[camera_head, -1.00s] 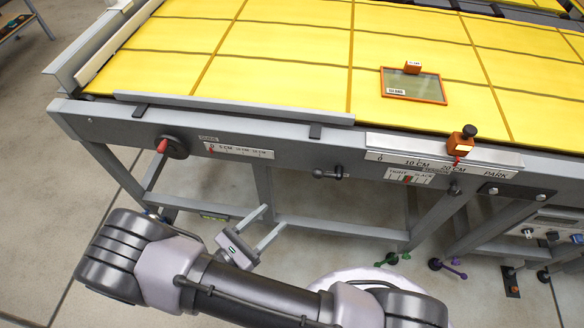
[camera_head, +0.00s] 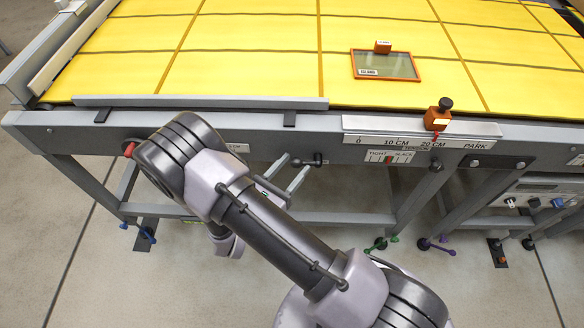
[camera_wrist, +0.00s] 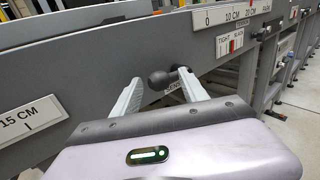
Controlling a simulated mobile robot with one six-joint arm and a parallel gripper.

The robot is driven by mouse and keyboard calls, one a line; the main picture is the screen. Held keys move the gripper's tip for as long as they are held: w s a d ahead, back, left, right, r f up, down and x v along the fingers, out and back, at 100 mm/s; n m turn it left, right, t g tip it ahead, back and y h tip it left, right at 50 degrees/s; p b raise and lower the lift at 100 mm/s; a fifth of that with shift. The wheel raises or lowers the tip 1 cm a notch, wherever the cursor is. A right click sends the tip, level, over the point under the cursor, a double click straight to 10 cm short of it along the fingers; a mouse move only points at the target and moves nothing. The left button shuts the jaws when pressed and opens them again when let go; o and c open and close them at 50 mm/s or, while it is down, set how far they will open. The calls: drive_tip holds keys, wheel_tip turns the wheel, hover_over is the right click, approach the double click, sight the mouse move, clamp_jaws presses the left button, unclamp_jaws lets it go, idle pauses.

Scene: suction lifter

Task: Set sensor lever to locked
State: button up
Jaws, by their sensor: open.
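The lever (camera_head: 308,162) is a dark rod with a ball knob on the grey front rail of the yellow-topped table. In the wrist view its black knob (camera_wrist: 158,79) appears between the two fingertips. A label beside it is mostly hidden by a finger, so I cannot read it or tell the lever's setting. My gripper (camera_head: 295,166) is open, with its fingers pointing toward the lever. In the wrist view, my gripper (camera_wrist: 160,77) has grey fingers spread to either side of the knob, with no clear grip or contact.
An orange slider with a black knob (camera_head: 438,117) sits on the scale (camera_head: 390,136) to the right. A tight/slack label (camera_head: 388,157) is below it. A red knob (camera_head: 129,149) is left of my arm. An orange-framed glass plate (camera_head: 386,65) lies on the yellow surface (camera_head: 240,65).

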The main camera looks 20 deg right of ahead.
clamp_jaws()
idle(1.4)
